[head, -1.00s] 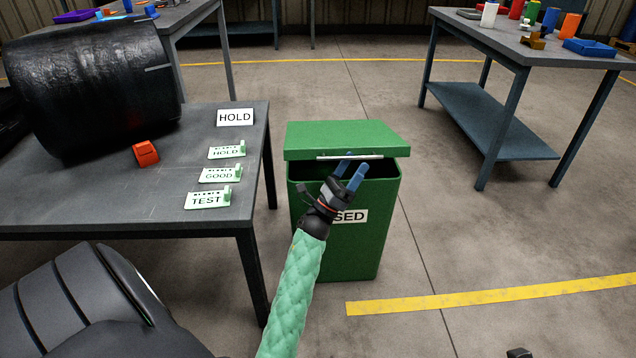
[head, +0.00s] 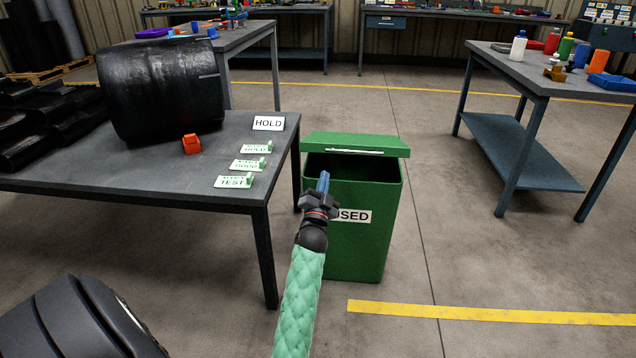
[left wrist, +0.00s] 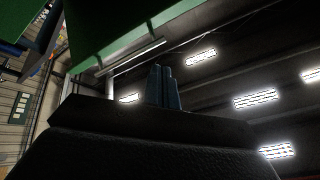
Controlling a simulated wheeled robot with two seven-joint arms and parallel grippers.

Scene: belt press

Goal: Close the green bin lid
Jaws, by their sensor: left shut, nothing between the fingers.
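The green bin (head: 362,250) stands on the floor to the right of the near table, with a label reading "USED" partly hidden by my gripper. Its green lid (head: 355,143) is partly open, with a dark gap between lid and rim. A pale handle strip (head: 354,151) runs along the lid's front edge. My left gripper (head: 323,181) is shut and empty in front of the bin's opening, below the lid edge. In the left wrist view the shut fingers (left wrist: 164,87) point up, with the lid's green underside (left wrist: 110,25) above. My right gripper is not in view.
Another table (head: 560,85) with bottles stands at the right. The floor (head: 480,260) right of the bin is clear.

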